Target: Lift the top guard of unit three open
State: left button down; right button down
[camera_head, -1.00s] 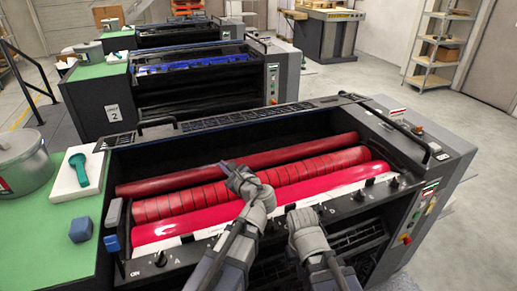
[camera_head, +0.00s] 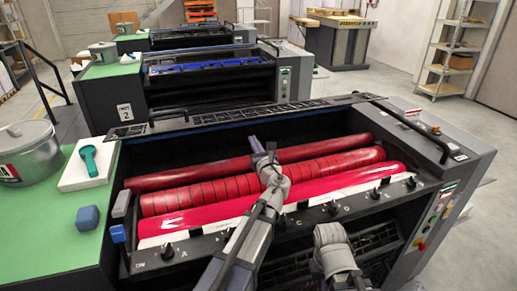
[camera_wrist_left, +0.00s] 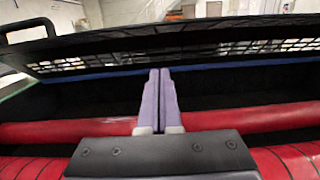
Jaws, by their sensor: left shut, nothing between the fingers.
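The near unit (camera_head: 455,170) has its red rollers exposed; no number on it is readable. Its top guard (camera_head: 250,117), a dark slotted panel with a black handle at each end, lies along the rear top edge. In the left wrist view the slotted guard (camera_wrist_left: 200,48) spans above and beyond my fingers. My left gripper (camera_head: 257,145) is shut and empty, above the rear red roller and in front of the guard. In the wrist view its purple fingers (camera_wrist_left: 159,85) are together; contact with the guard cannot be told. My right arm shows at lower centre, its fingers hidden.
Control knobs (camera_head: 282,220) line the front rail. A green side table (camera_head: 75,235) holds a pot (camera_head: 28,155), a white tray (camera_head: 82,172) with a green tool, and a blue block (camera_head: 87,218). Unit two (camera_head: 205,90) stands behind. Open floor lies to the right.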

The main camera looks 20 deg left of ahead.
pick_arm(q)
jog(key=w+r+p, duration=0.1)
jog(key=a+r+p, duration=0.1)
jog(key=w+a+r+p, duration=0.1)
jog(key=r+p, duration=0.1)
jog(key=shift+w, duration=0.35)
jog(key=shift+r, duration=0.1)
